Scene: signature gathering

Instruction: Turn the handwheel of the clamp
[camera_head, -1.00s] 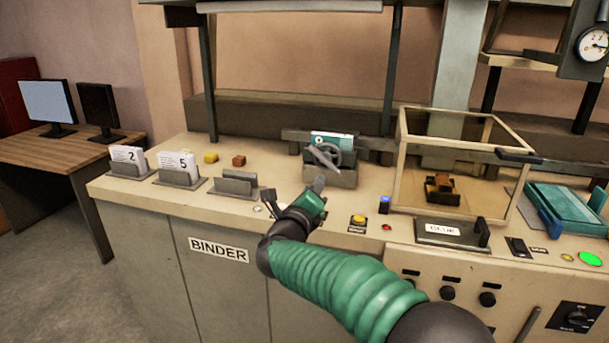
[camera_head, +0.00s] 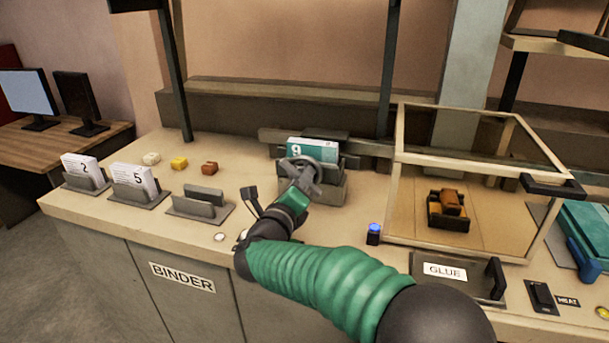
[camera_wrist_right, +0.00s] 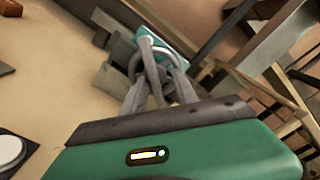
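The clamp (camera_head: 326,190) is a grey block on the bench, with a teal block marked 9 (camera_head: 313,151) in it. Its grey handwheel (camera_head: 308,172) faces me, and the wheel also shows in the right wrist view (camera_wrist_right: 152,72). My right gripper (camera_head: 300,189), with a green body, is at the wheel's lower front and overlaps it. The fingers blend with the grey wheel and spokes, so their opening and any contact are unclear. My left gripper is out of view.
Card holders numbered 2 (camera_head: 84,174) and 5 (camera_head: 137,184) and an empty holder (camera_head: 200,205) stand left. A glass-sided case (camera_head: 462,165) stands close on the right, with a blue button (camera_head: 374,231) before it. Small blocks (camera_head: 179,163) lie behind the holders.

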